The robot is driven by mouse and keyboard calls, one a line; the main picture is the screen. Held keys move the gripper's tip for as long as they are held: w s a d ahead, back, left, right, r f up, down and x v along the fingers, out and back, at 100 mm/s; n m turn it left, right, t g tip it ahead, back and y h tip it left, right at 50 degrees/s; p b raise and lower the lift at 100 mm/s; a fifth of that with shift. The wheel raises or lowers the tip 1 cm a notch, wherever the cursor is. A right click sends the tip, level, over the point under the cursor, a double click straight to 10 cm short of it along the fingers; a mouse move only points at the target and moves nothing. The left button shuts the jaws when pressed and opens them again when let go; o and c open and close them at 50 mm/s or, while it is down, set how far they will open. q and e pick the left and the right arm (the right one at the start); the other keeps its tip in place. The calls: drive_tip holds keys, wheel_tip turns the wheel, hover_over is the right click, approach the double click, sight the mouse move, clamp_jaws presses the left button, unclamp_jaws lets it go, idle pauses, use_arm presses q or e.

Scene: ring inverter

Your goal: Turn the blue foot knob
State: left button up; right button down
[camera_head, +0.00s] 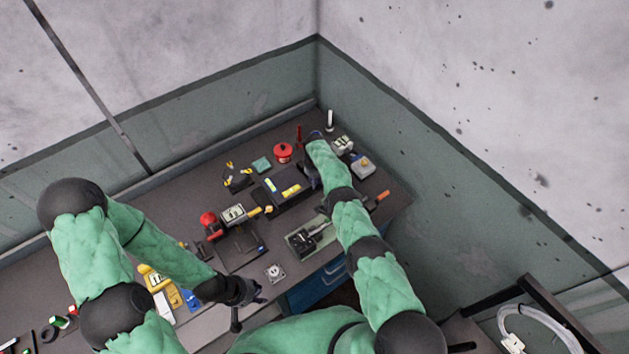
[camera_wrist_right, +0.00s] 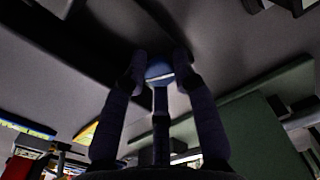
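In the right wrist view, a blue round knob (camera_wrist_right: 158,71) with a pale band sits on a dark surface between the two fingertips of my right gripper (camera_wrist_right: 160,66). The knob fills the gap between the fingertips and looks touched on both sides. In the head view, my right gripper (camera_head: 312,178) is over the back right of the bench, mostly covered by my arm, and I cannot make out the knob there. My left gripper (camera_head: 248,294) hangs near the bench's front edge, apart from the parts. It is too small and dark to tell its opening.
The bench (camera_head: 190,193) carries several small parts, including a red round piece (camera_head: 283,152), a dark plate with yellow pieces (camera_head: 272,190) and an orange-handled tool (camera_head: 377,201). Walls close in behind and at the right. A green panel (camera_wrist_right: 255,130) lies right of my right fingers in the wrist view.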

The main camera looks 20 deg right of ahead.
drive_tip(key=shift+n+b, duration=0.55)
drive_tip(key=shift+n, duration=0.45)
drive_tip(key=shift+w+f+n+b, duration=0.1)
drive_tip(key=shift+n+b, duration=0.7)
drive_tip(key=shift+b, duration=0.15)
drive_tip(key=shift+n+b, duration=0.3)
drive_tip(key=shift+n, duration=0.1)
drive_tip(key=c, duration=1.3)
unclamp_jaws()
drive_tip(key=shift+o, duration=0.2)
wheel_tip(320, 180, up, 12)
